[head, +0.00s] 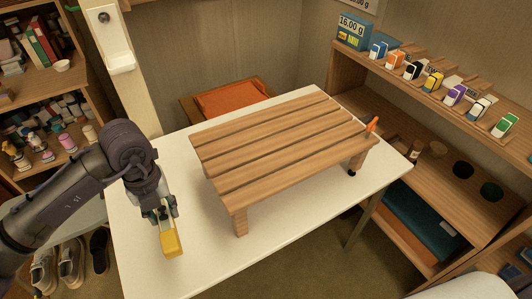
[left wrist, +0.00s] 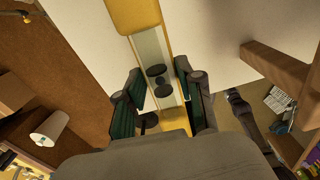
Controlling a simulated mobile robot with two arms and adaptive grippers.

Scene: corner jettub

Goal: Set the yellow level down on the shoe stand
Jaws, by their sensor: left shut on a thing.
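The yellow level (head: 172,243) is in my left gripper (head: 162,211), over the left part of the white table. In the left wrist view the level (left wrist: 133,15) runs lengthwise between the fingers of my left gripper (left wrist: 160,88), which are shut on its pale middle part. The shoe stand (head: 285,142) is a low slatted wooden stand on the table, to the right of my left gripper and apart from it. A wooden part of the stand shows at the right of the left wrist view (left wrist: 282,68). My right gripper is not in view.
A small orange-tipped object (head: 371,125) is at the stand's right corner; the slats look otherwise bare. The white table (head: 200,268) has free room at front left. A shelf unit with small boxes (head: 433,82) stands at right. Shoes (head: 70,258) lie below at left.

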